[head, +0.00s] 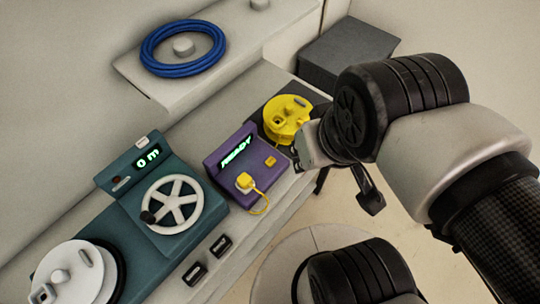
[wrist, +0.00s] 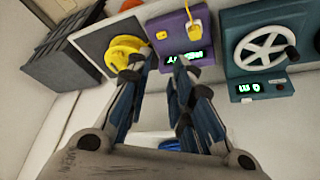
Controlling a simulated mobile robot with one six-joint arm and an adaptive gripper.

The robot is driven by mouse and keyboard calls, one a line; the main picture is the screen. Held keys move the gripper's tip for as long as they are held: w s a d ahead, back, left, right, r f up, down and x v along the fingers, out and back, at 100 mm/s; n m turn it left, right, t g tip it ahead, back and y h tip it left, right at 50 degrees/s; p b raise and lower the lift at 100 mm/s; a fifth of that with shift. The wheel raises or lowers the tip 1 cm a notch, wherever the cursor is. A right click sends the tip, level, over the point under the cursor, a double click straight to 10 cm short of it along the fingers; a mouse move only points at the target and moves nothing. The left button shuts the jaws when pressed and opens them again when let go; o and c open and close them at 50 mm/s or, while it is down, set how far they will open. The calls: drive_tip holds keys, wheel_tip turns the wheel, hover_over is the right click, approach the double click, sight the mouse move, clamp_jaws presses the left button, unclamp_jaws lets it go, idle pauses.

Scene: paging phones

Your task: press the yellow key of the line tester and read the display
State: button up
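The purple line tester (head: 232,163) stands on the long bench, its green display reading "READY". A small square yellow key (head: 271,162) sits on its right side, and a yellow plug (head: 244,182) with a yellow cord is on its front. In the wrist view the tester (wrist: 177,47) appears upside down, with the key (wrist: 162,36) beyond my fingertips. My gripper (wrist: 159,61) is open and empty, its fingers apart, short of the tester. In the head view my wrist is right of the tester and the fingers are mostly hidden.
A yellow reel (head: 288,118) on a dark pad stands close beside the tester. A teal unit (head: 125,205) with a white handwheel and a "0 m" display stands left. A blue cable coil (head: 183,48) lies on the shelf. A dark grey box (head: 348,52) is behind.

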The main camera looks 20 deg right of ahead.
clamp_jaws()
idle(1.2)
